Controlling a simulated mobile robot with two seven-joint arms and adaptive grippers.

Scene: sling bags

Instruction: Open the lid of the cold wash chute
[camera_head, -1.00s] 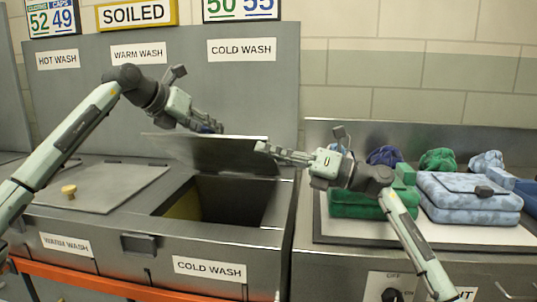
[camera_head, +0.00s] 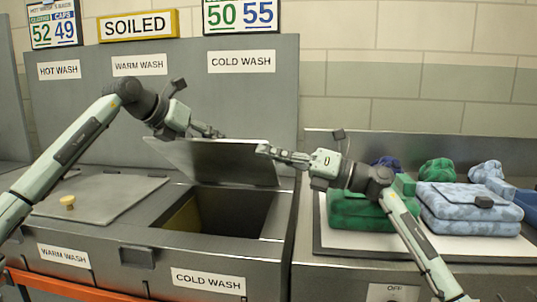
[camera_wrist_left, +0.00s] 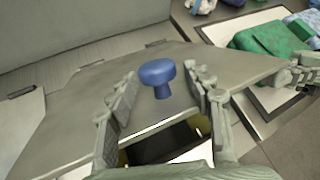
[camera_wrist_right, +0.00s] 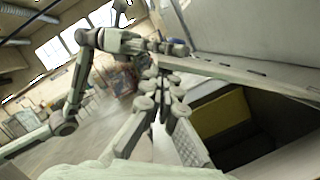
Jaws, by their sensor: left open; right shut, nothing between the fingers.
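The grey cold wash lid (camera_head: 222,163) is raised and tilted back, with the dark chute opening (camera_head: 235,210) exposed in front of it. Its blue knob (camera_wrist_left: 157,76) shows in the left wrist view, between and beyond my left fingers; it is hidden in the head view. My left gripper (camera_head: 220,132) is open behind the lid's upper edge and does not grip the knob. My right gripper (camera_head: 264,150) is shut and empty, its tips at the lid's upper right corner. In the right wrist view the lid (camera_wrist_right: 235,72) runs beside the fingers (camera_wrist_right: 164,78); contact is unclear.
The closed warm wash lid (camera_head: 105,192) with a brass knob (camera_head: 68,202) lies left of the opening. The cold wash label (camera_head: 208,281) is on the front panel. On the right counter are a green bag (camera_head: 350,212) and light blue bags (camera_head: 465,208), close to my right arm.

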